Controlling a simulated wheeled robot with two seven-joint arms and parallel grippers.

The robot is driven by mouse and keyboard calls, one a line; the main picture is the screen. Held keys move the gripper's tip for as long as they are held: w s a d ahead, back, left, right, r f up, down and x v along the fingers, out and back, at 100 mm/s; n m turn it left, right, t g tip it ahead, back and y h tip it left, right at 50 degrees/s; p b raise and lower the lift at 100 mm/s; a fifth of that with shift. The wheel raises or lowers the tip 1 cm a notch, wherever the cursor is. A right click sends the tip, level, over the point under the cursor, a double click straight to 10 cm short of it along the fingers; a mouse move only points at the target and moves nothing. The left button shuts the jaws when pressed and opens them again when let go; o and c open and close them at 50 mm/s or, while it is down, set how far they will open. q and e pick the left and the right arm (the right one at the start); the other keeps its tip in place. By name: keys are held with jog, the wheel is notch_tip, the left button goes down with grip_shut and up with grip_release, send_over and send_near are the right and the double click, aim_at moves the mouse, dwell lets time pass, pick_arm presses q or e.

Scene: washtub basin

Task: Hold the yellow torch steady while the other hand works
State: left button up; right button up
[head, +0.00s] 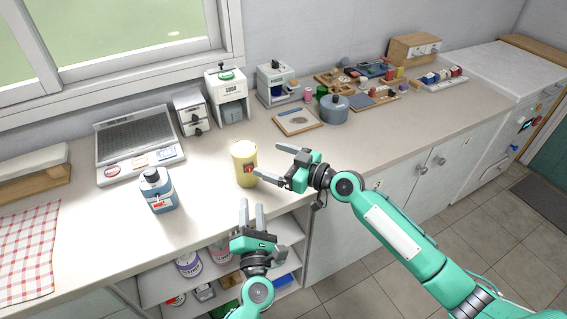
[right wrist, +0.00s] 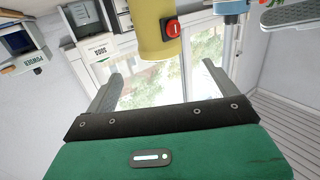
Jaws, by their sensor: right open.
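The yellow torch (head: 244,168), with a red switch on its side, stands upright on the counter near its front edge. It also shows in the right wrist view (right wrist: 150,30), beyond my right fingers, its top end out of frame. My right gripper (head: 268,161) is open just to the right of the torch, fingers pointing at it, with nothing between them. My left gripper (head: 252,210) is in front of and below the torch, at the counter's front edge. Its fingers are apart and empty, pointing up the picture toward the torch.
A blue bottle (head: 160,192) stands left of the torch. A soda dispenser (head: 227,95), a powder dispenser (head: 274,84), a grey pot (head: 334,109) and a wooden tray (head: 298,121) stand behind. Open shelves with cans are below. Bare counter lies around the torch.

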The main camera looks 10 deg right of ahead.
aim_at(233, 146)
jog(key=x, duration=1.1)
jog(key=shift+w+a, duration=0.1)
jog(key=c, duration=1.3)
jog(key=shift+o, duration=0.2)
